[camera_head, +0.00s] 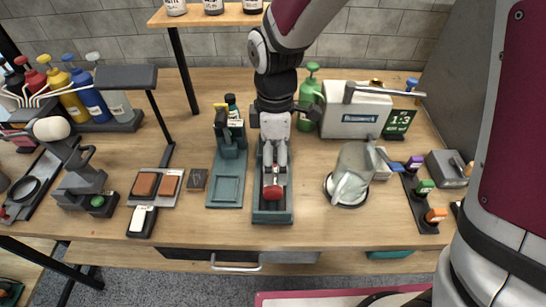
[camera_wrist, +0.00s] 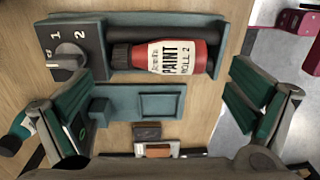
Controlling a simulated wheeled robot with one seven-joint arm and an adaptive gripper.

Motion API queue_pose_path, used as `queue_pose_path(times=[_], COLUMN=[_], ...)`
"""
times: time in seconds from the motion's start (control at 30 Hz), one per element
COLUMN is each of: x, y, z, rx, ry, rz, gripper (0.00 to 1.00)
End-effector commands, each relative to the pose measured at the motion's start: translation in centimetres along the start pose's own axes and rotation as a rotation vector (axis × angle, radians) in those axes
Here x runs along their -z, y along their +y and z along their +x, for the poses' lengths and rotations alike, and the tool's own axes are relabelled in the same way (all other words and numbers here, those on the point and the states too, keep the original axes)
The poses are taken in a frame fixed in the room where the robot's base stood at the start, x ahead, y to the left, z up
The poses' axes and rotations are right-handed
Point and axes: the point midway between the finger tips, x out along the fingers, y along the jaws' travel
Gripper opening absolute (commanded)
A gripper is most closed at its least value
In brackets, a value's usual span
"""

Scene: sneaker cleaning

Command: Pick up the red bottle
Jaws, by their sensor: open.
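A red bottle with a black cap and a white "PAINT ROLL 2" label (camera_wrist: 186,56) lies on its side in a dark green tray (camera_wrist: 217,22) in the wrist view. In the head view its red end (camera_head: 273,193) shows below my gripper, near the front of the long green tray (camera_head: 272,217). My gripper (camera_head: 274,165) points down over the tray and hides part of it. In the wrist view my gripper (camera_wrist: 162,85) is open, with its green-padded fingers wide apart on either side. The bottle is not held.
A dial block marked 1 and 2 (camera_wrist: 72,50) sits at the tray's end. Another green holder (camera_head: 225,190) stands just left. A clear jug (camera_head: 351,176) stands right, and a green spray bottle (camera_head: 308,98) behind. A squeeze-bottle rack (camera_head: 110,126) is far left.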

Motion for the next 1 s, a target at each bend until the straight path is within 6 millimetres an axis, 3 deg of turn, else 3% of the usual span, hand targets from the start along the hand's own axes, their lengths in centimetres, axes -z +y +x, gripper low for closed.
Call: queue_pose_path(times=[0.27, 0.53, 0.83, 0.87, 1.0], x=[-0.1, -0.1, -0.1, -0.1, -0.1], y=[-0.1, 0.0, 0.1, 0.1, 0.1], z=[2.1, 5.7, 6.2, 6.2, 6.2], rx=[0.002, 0.002, -0.001, -0.001, -0.001], ry=[-0.001, -0.001, 0.000, 0.000, 0.000], rz=[0.001, 0.001, 0.001, 0.001, 0.001], gripper=[1.00, 1.00, 1.00, 0.98, 0.66])
